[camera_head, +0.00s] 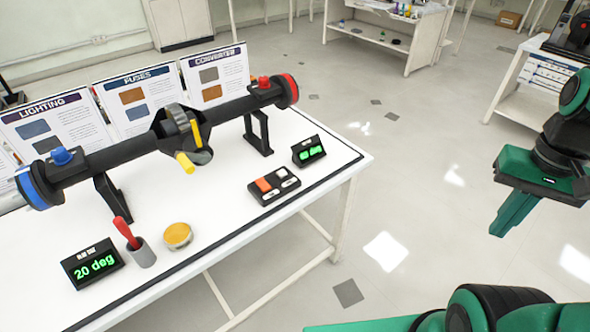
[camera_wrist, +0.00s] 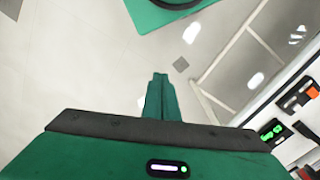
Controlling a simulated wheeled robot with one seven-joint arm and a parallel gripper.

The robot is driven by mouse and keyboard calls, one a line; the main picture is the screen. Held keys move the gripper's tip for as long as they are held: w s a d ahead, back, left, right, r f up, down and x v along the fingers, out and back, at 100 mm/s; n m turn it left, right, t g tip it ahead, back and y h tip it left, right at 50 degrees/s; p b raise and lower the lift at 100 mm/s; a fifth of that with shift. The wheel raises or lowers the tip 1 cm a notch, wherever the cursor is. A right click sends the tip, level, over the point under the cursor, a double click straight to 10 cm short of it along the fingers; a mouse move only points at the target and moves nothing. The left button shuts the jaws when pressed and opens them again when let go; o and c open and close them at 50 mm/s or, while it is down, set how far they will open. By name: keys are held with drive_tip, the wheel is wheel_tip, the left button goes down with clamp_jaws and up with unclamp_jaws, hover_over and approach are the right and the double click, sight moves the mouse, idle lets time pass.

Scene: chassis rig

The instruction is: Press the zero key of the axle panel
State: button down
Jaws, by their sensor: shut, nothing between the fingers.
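A small black key panel (camera_head: 273,187), seemingly the axle panel, lies on the white bench near its right front edge. It has one orange key (camera_head: 263,184) and several pale keys; their labels are too small to read, so I cannot tell which is zero. It also shows at the right edge of the wrist view (camera_wrist: 296,98). A small black display (camera_head: 308,151) with green digits stands just behind it. My gripper (camera_head: 503,234) is shut and empty, over the floor well to the right of the bench, touching nothing. Its closed fingers show in the wrist view (camera_wrist: 160,78).
The axle (camera_head: 110,148) rests on black stands behind the panel. A display reading 20 deg (camera_head: 92,263), a grey cup (camera_head: 142,254) with a red-handled tool and a yellow round tin (camera_head: 178,235) stand at front left. Floor between gripper and bench is clear.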

drive_tip(key=w+a+n+t, duration=0.2)
drive_tip(key=w+n, duration=0.4)
drive_tip(key=w, duration=0.4)
drive_tip(key=n+t+y, duration=0.5)
drive_tip(key=n+y, duration=0.1)
drive_tip(key=n, duration=1.3)
hover_over(282, 174)
drive_tip(key=f, duration=0.4)
drive_tip(key=shift+s+d+f, duration=0.1)
drive_tip(key=shift+d+f, duration=0.05)
drive_tip(key=shift+d, duration=0.25)
drive_tip(key=shift+f+m, duration=0.15)
drive_tip(key=shift+m, duration=0.15)
drive_tip(key=shift+d+f, duration=0.1)
drive_tip(key=shift+f, duration=4.15)
